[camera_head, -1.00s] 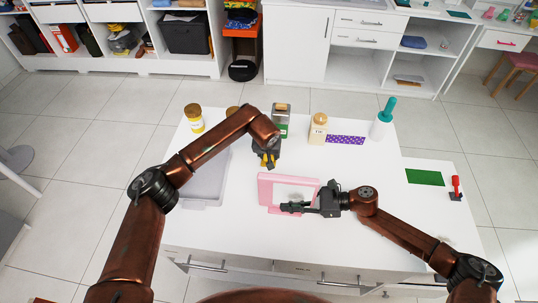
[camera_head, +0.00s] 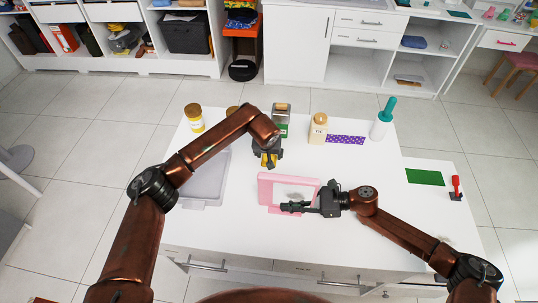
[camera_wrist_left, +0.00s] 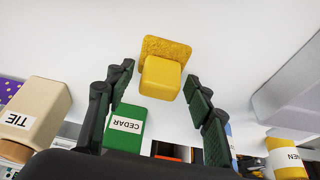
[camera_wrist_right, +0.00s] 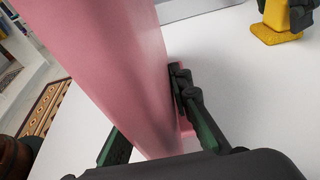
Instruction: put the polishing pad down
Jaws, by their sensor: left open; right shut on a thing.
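The polishing pad (camera_wrist_left: 163,75) is yellow, with a block-shaped grip on a wider, flat, rough base. In the right wrist view the pad (camera_wrist_right: 274,36) stands base down on the white tabletop. My left gripper (camera_head: 268,165) is open, its fingers on either side of the pad's grip with gaps visible in the left wrist view. In the right wrist view the pink panel (camera_wrist_right: 110,60) rises between the fingers and hides much of the scene.
A grey tray (camera_head: 203,185) lies left of the pad. Behind stand a yellow jar (camera_head: 194,120), a green CEDAR box (camera_wrist_left: 125,127), a beige TIE bottle (camera_head: 318,130) and a teal-topped white bottle (camera_head: 381,122). A green mat (camera_head: 424,177) lies right. The tabletop's right middle is clear.

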